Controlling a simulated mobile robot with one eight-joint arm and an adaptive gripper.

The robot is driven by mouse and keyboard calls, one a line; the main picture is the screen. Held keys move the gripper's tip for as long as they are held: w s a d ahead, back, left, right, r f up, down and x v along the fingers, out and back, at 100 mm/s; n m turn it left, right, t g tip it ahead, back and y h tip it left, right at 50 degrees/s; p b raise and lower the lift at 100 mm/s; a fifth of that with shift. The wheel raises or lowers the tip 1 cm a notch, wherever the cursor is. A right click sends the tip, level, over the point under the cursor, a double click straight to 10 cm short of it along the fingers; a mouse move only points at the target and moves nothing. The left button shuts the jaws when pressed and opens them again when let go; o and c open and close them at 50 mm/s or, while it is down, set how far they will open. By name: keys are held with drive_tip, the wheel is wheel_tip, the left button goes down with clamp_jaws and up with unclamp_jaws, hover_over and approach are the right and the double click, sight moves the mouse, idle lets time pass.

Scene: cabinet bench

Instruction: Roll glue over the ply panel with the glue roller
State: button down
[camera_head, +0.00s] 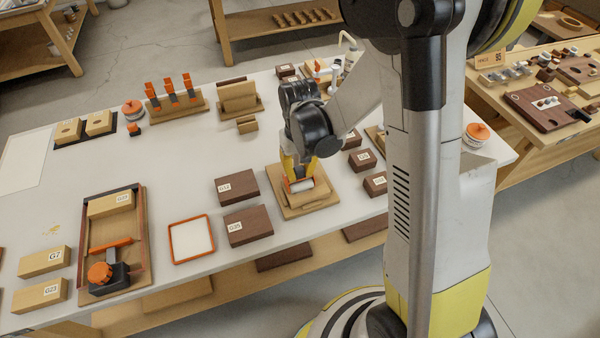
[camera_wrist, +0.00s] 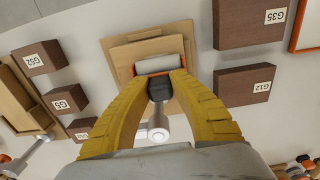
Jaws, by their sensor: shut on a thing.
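My gripper (camera_head: 300,172) points down and is shut on the glue roller, which has a pale drum (camera_head: 300,185) and an orange frame. In the wrist view the yellow fingers (camera_wrist: 158,82) close around the roller's dark handle, and the drum (camera_wrist: 157,64) lies beyond the fingertips. The ply panel (camera_head: 318,192) rests on a wider wooden base board (camera_head: 290,208); the panel (camera_wrist: 140,48) also shows in the wrist view. The drum is over the panel. I cannot tell whether it touches. The gripper and roller hide part of the panel.
An orange-rimmed tray with a white inside (camera_head: 170,243) lies to the left. Dark blocks G12 (camera_head: 237,187) and G35 (camera_head: 249,225) stand between it and the panel. More dark blocks (camera_head: 363,160) stand close on the right. The white bench (camera_head: 190,175) is clear at middle left.

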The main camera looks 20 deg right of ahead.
sight(313, 183)
drive_tip(key=shift+d, duration=0.1)
drive_tip(key=shift+d, duration=1.45)
drive_tip(key=shift+s, duration=0.1)
drive_tip(key=shift+s+b, duration=0.35)
drive_tip(key=shift+s, duration=0.85)
drive_tip(key=shift+w, duration=0.15)
drive_tip(key=shift+w, duration=1.15)
